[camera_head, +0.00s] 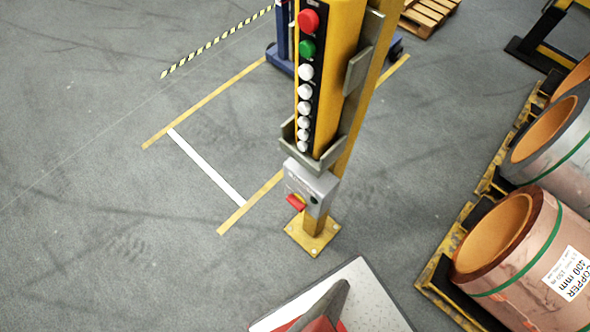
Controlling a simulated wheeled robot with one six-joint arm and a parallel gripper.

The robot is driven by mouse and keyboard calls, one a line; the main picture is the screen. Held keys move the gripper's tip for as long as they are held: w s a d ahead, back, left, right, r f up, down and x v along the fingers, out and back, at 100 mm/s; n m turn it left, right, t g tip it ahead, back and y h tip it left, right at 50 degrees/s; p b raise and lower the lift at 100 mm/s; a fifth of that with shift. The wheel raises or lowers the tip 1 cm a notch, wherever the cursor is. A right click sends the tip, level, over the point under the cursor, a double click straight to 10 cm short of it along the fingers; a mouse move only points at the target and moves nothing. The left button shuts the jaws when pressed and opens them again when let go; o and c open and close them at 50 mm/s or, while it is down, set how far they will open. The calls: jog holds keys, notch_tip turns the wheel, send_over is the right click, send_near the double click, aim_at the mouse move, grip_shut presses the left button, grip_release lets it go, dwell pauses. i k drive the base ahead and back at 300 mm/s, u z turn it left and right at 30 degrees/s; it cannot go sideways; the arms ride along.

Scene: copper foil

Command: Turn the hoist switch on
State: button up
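The hoist switch is a small grey box (322,187) mounted low on a yellow post (350,150). Whether the switch is on or off I cannot tell. Above it a yellow hoist pendant (340,60) sits in a grey holder, with a red button, a green button and several white buttons. My gripper is not in view.
Copper coils (540,262) lie on pallets at the right. The post's yellow base plate (313,240) is bolted to the floor. A blue base (279,58) stands behind the post. Grey floor (90,190) with yellow and white lines is clear at the left.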

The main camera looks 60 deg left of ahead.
aim_at(295, 200)
jog(key=u, duration=2.5)
